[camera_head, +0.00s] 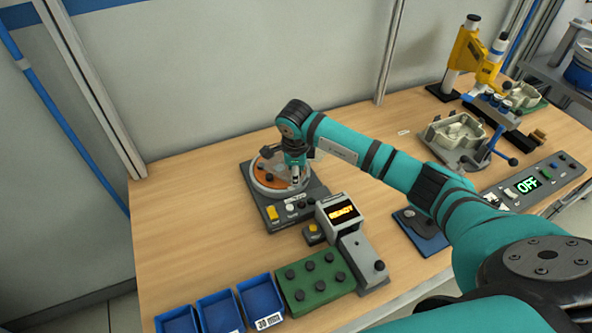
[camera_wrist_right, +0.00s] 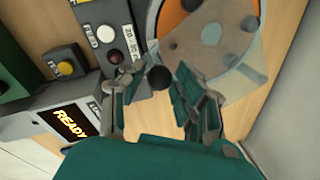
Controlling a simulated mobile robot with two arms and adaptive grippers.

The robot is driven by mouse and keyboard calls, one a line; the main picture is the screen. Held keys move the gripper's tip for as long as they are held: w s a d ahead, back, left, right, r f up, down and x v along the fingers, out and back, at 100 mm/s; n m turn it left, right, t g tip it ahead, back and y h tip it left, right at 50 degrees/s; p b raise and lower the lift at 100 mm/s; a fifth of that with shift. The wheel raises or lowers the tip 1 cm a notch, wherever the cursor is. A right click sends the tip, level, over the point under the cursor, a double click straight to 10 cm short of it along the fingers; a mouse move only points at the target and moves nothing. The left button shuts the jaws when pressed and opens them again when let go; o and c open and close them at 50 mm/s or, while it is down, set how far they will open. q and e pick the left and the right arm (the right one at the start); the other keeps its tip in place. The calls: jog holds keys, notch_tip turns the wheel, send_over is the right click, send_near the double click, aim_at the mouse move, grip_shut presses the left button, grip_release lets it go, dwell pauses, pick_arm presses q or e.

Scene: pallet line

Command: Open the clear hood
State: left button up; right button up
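The clear hood (camera_wrist_right: 240,58) is a see-through plate over the round orange-and-grey fixture in the right wrist view. A round black knob (camera_wrist_right: 159,77) shows at its near edge; I cannot tell for sure whether it is fixed to the hood. In the head view the fixture (camera_head: 268,185) stands on a dark base, and my arm partly hides it. My right gripper (camera_head: 296,178) is over its right side, pointing down. In the right wrist view the gripper (camera_wrist_right: 158,94) has its fingers apart on either side of the knob, with no clear contact. My left gripper is out of view.
Beside the fixture are a yellow button (camera_head: 272,213) and a display reading READY (camera_head: 341,212). A green block (camera_head: 318,284) with black knobs and blue bins (camera_head: 220,312) are in front. A yellow press (camera_head: 465,55) and an OFF panel (camera_head: 530,183) stand right. The left tabletop is clear.

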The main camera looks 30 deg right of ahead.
grip_shut()
jog(key=shift+d, duration=0.1)
